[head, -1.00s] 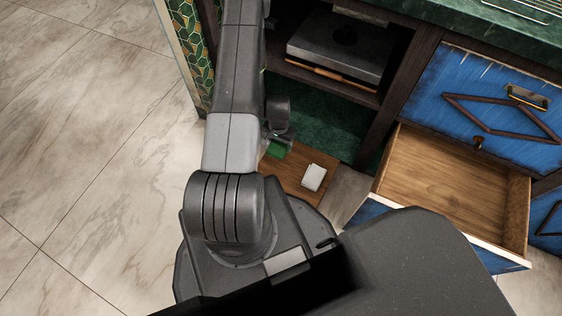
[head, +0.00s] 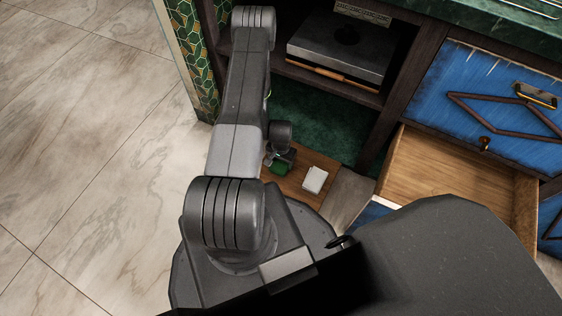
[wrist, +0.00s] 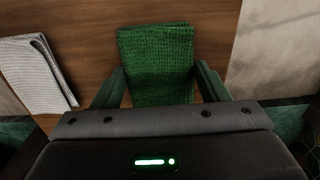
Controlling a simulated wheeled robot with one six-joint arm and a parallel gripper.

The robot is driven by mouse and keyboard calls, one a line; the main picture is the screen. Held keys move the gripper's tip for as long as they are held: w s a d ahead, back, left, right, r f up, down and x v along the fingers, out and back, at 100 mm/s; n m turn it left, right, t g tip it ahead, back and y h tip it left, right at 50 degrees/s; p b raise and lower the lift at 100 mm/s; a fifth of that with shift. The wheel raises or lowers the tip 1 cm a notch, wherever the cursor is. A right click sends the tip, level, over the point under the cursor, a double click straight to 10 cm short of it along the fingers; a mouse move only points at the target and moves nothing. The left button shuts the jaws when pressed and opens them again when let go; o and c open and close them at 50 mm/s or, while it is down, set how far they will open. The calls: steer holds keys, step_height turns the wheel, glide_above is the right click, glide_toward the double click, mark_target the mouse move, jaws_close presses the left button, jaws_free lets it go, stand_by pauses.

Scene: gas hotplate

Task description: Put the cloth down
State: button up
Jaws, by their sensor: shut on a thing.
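A green knitted cloth (wrist: 156,62) is held between the two fingers of my gripper (wrist: 160,78) in the wrist view. The cloth spreads out beyond the fingertips over a brown wooden surface (wrist: 82,18). I cannot tell whether it touches the wood. In the head view the green cloth (head: 280,168) shows small under my gripper (head: 278,160), above the left part of the wooden surface (head: 298,190). A folded white cloth (wrist: 38,75) lies on the wood to the left in the wrist view; it also shows in the head view (head: 315,179).
An open, empty wooden drawer (head: 450,175) with a blue front juts out at the right. A shelf with a grey metal box (head: 340,50) is at the back, above a dark green cabinet floor (head: 318,120). Marble floor (head: 90,130) is clear at the left.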

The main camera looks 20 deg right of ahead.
mark_target(281, 162)
steer(key=shift+f, duration=0.15)
steer(key=o, duration=0.9)
steer(key=shift+o, duration=0.2)
steer(key=shift+r, duration=0.2)
step_height(281, 162, up, 12)
steer(key=p, duration=0.3)
steer(key=shift+p, duration=0.35)
steer(key=shift+f, duration=0.1)
